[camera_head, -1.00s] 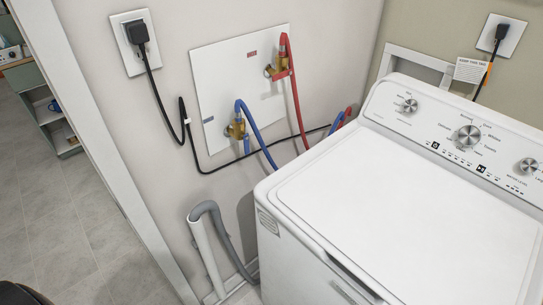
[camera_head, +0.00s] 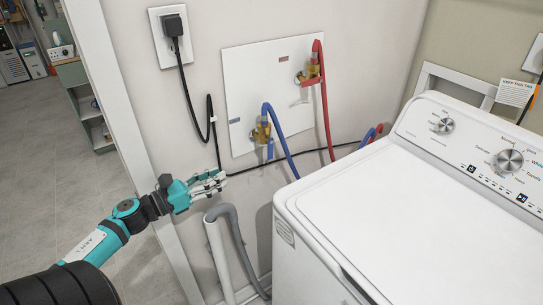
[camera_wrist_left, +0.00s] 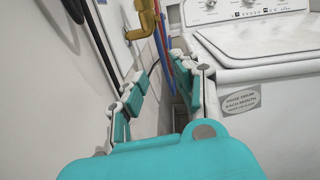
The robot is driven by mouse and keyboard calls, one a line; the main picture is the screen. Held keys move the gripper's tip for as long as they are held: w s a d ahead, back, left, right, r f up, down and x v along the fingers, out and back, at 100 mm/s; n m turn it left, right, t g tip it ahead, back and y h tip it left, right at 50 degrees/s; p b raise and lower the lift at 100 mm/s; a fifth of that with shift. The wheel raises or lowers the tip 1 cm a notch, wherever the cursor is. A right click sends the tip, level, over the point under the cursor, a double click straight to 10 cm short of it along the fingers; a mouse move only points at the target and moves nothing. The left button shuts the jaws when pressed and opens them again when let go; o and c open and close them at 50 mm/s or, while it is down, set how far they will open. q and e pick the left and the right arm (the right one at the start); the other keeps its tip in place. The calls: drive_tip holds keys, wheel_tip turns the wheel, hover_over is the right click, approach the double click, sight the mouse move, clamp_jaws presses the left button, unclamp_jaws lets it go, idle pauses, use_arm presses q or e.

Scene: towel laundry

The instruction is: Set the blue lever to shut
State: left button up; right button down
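The blue lever (camera_head: 270,149) hangs straight down below the brass valve with the blue hose (camera_head: 264,131) on the white wall plate. My left gripper (camera_head: 224,180) is to the left of and below this lever in the head view, apart from it. In the left wrist view its two fingers stand apart with nothing between them, so the gripper (camera_wrist_left: 158,68) is open. A brass valve (camera_wrist_left: 143,22) shows beyond the fingertips there; I cannot clearly tell the lever from the hoses. My right gripper is in neither view.
The white washer (camera_head: 355,210) stands close on the right. A black cord (camera_head: 210,118) hangs near my left gripper, and a grey drain hose (camera_head: 237,235) bends into a pipe below it.

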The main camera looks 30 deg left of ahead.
sight(271, 154)
use_arm(q)
drive_tip(key=shift+m+h, duration=0.5)
drive_tip(key=shift+m, duration=0.3)
drive_tip(key=p+x, duration=0.1)
drive_tip(key=x, duration=0.4)
drive_tip(key=p+x, duration=0.1)
drive_tip(key=x, duration=0.5)
drive_tip(key=p+x, duration=0.2)
drive_tip(key=x, duration=0.4)
drive_tip(key=shift+d, duration=0.35)
drive_tip(key=shift+c, duration=0.4)
clamp_jaws()
